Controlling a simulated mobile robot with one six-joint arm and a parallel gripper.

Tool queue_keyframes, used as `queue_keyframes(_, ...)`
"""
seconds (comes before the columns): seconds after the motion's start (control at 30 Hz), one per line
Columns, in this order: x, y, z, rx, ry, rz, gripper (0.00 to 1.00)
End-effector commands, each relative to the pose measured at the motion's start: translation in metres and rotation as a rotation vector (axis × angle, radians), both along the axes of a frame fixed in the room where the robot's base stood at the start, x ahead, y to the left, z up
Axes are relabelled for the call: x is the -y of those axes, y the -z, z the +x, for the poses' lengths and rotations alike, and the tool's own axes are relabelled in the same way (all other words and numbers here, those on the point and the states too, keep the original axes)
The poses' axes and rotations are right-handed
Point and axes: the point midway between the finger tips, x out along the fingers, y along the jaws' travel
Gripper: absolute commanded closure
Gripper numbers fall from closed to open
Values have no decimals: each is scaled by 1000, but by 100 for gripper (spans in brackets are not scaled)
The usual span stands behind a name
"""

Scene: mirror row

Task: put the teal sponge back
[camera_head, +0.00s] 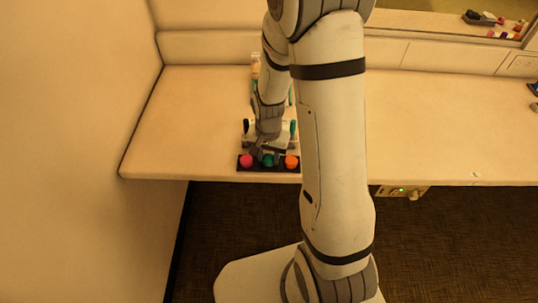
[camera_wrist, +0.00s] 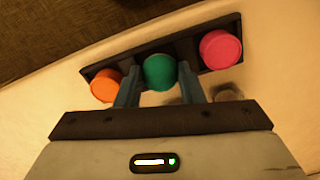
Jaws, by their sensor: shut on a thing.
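The teal sponge (camera_wrist: 159,71) is round and sits between my gripper's fingers in the wrist view. My gripper (camera_wrist: 159,88) is shut on it. In the head view the teal sponge (camera_head: 268,160) shows in the middle of a dark tray (camera_head: 243,168) at the counter's front edge, with my gripper (camera_head: 266,152) right at it. The tray also shows in the wrist view (camera_wrist: 128,57). I cannot tell whether the sponge touches the tray's bottom.
A pink sponge (camera_wrist: 220,49) and an orange sponge (camera_wrist: 105,86) flank the teal one in the tray. Items partly hidden by my arm stand behind the tray. The counter (camera_head: 190,110) is clear to the left. A mirror (camera_head: 440,12) runs along the back wall.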

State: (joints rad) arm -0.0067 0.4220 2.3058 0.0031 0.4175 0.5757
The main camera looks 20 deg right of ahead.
Motion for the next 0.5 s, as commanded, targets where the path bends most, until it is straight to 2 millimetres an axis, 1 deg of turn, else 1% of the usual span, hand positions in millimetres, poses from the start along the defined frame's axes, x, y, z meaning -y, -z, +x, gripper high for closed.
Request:
queue_keyframes(0.37,1,6,0,1,1,0,84)
queue_keyframes(0.4,1,6,0,1,1,0,65)
queue_keyframes(0.5,1,5,0,1,1,0,56)
